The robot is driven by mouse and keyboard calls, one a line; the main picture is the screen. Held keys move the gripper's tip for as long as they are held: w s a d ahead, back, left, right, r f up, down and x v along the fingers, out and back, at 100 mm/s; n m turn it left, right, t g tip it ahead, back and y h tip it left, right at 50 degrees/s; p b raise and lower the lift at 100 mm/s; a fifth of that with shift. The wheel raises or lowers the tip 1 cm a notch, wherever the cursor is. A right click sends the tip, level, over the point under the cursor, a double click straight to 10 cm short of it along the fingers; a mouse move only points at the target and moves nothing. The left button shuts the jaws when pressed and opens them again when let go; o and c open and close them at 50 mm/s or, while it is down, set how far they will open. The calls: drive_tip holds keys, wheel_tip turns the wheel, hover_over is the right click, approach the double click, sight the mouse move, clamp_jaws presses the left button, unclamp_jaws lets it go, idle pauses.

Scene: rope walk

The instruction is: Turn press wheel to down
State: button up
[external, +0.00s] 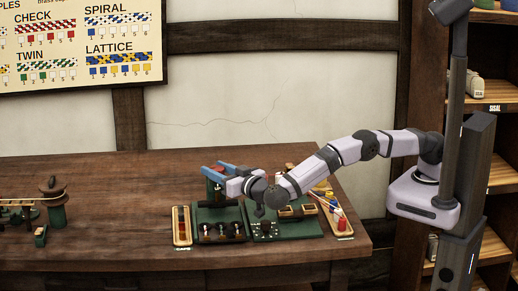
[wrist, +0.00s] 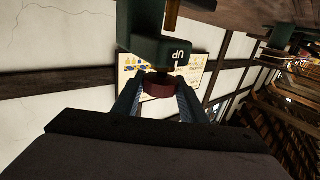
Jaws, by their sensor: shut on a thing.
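The press wheel (wrist: 158,90) is a small dark red knob on the green press (wrist: 160,48), seen in the wrist view. A white "UP" mark shows upside down on the press above the wheel. My gripper (external: 213,169) reaches in from the right with its blue fingers level, at the top of the press on the table. In the wrist view its fingers are shut on the wheel, one on each side. In the external view the fingers largely hide the wheel. I cannot tell how far the wheel is turned.
A wooden tray with red pieces (external: 182,226) stands left of the press. A green board (external: 288,229) with small wooden boxes and a tray of coloured spools (external: 338,216) lie to the right. A green post stand (external: 55,208) is at far left. The table between is clear.

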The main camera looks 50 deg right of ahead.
sight(223, 172)
drive_tip(key=shift+m+h+b, duration=0.3)
drive_tip(key=shift+h+b, duration=0.2)
drive_tip(key=shift+b, duration=0.05)
drive_tip(key=o, duration=1.1)
drive_tip(key=shift+c, duration=0.2)
drive_tip(key=shift+b+v, duration=0.7)
drive_tip(key=shift+v, duration=2.95)
drive_tip(key=shift+r, duration=0.1)
